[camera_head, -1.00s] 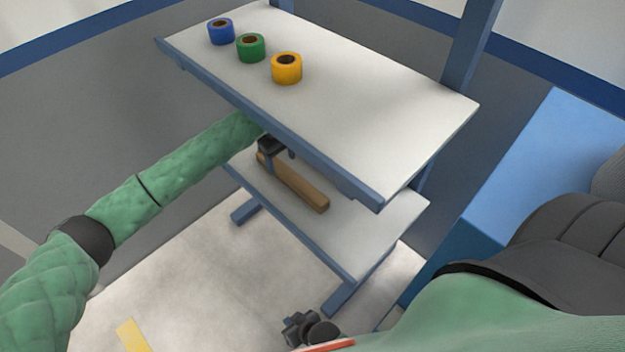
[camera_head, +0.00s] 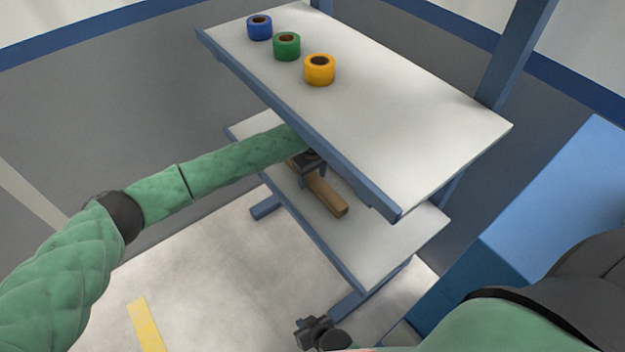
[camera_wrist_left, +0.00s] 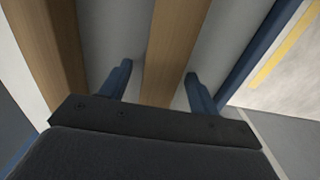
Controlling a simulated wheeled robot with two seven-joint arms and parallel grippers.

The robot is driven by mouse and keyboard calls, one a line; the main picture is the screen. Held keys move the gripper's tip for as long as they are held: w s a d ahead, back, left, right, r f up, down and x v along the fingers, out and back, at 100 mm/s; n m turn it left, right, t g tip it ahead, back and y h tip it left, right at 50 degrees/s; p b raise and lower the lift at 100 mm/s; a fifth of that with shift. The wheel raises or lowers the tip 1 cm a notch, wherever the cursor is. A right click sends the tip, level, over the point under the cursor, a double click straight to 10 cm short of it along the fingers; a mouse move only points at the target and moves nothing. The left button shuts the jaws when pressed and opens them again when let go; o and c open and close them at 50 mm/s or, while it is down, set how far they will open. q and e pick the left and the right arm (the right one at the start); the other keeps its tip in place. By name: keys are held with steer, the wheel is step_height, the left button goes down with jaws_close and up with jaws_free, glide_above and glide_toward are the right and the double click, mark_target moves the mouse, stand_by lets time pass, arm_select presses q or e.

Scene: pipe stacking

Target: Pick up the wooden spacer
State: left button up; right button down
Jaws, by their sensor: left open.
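A wooden spacer (camera_head: 328,194), a long brown bar, lies on the lower shelf, partly hidden in the head view by my left gripper. My left gripper (camera_head: 311,174) is under the upper shelf's front edge, over the spacer. In the left wrist view, my left gripper (camera_wrist_left: 155,82) is open, with the wooden spacer (camera_wrist_left: 176,48) running between its two blue fingers and gaps on both sides. A second wooden bar (camera_wrist_left: 48,50) lies outside the fingers to the left. My right gripper (camera_head: 312,333) is low at the bottom of the head view; its jaw state is unclear.
The upper shelf (camera_head: 410,150) overhangs the lower shelf (camera_head: 385,243). Blue (camera_head: 259,28), green (camera_head: 287,46) and yellow (camera_head: 320,70) rings stand on top. A blue box (camera_head: 545,215) is at right. A yellow strip (camera_head: 146,325) lies on the floor.

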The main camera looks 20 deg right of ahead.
arm_select(q)
steer(key=c, duration=1.2)
